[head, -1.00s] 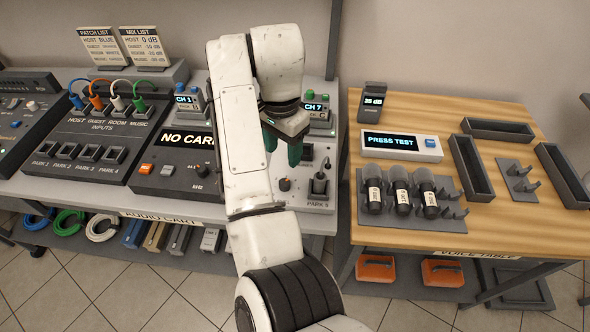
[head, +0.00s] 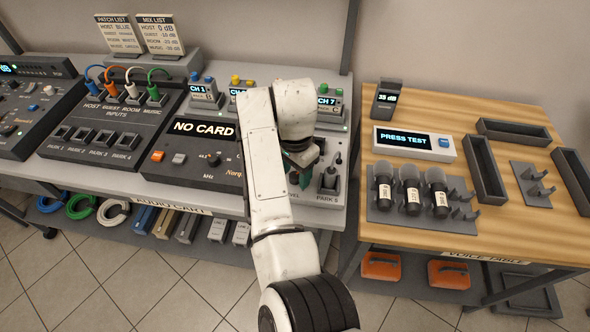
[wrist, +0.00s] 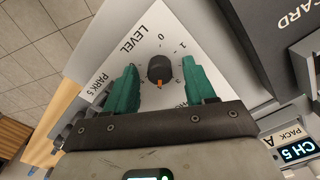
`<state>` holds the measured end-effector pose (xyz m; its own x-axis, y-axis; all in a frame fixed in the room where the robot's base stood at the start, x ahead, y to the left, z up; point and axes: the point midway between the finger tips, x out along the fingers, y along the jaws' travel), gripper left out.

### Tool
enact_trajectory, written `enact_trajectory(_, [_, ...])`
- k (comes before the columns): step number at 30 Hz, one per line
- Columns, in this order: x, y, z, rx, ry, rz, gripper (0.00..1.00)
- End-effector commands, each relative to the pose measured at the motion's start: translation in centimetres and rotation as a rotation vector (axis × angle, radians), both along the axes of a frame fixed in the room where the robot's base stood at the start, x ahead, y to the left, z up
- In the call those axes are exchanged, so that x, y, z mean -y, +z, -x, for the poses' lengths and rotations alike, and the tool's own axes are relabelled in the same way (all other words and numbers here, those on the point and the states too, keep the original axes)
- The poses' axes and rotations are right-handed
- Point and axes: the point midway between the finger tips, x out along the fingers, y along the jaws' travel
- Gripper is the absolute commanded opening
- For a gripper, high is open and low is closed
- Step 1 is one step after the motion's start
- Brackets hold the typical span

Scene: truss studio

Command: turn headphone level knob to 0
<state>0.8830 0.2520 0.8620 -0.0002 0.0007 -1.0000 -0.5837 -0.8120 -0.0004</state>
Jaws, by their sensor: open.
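The headphone level knob (wrist: 160,69) is dark and round with an orange pointer mark, on a pale panel printed LEVEL. In the wrist view its pointer faces the bottom of the picture, on the side away from the printed 0, and a printed 1 stands to the right of the 0. My gripper (wrist: 161,74) is open, with one green finger on each side of the knob and a visible gap to both. In the head view my gripper (head: 300,172) is low over the panel, and my arm and fingers mostly hide the knob.
A PARK 5 socket (head: 329,181) with a plug stands just right of my gripper. The NO CARD unit (head: 204,128) is to the left. The wooden voice table (head: 420,236) with microphones is right, across a gap.

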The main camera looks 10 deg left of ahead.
Motion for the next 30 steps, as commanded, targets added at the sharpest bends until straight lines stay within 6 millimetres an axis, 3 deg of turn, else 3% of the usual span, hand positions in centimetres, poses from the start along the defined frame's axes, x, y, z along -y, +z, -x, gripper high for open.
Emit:
enact_trajectory(2, [0.01,0.01,0.01,0.0,0.0,0.0,0.55])
enact_trajectory(19, [0.01,0.05,0.01,-0.001,0.0,0.001,0.01])
enact_trajectory(30, [0.06,0.29,0.0,-0.001,0.055,0.003,0.0])
